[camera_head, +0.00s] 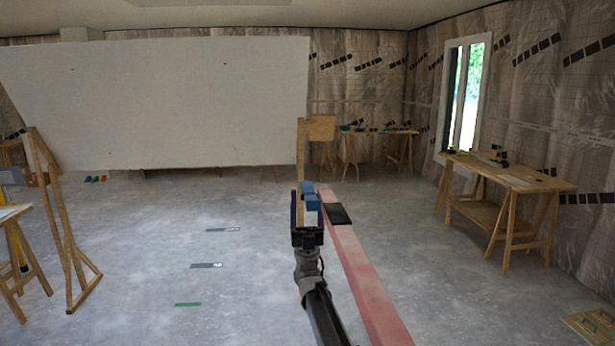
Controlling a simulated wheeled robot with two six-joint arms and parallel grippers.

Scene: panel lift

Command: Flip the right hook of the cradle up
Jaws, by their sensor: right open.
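A long red beam (364,272), which looks like part of the cradle, runs from the bottom edge towards the middle of the head view. A black pad (339,214) lies across it near its far end. My right gripper (304,202) is open just left of the beam's far end. Blue blocks (311,202) show at its fingers; I cannot tell whether they are the right hook or finger parts. The hook's position is unclear. A large white panel (160,105) stands beyond, at the left. My left gripper is out of view.
A wooden upright (300,155) stands just beyond my right gripper. A wooden workbench (515,180) is at the right, another (376,132) at the back. A wooden frame (62,220) stands at the left. The grey floor (140,265) between is mostly clear.

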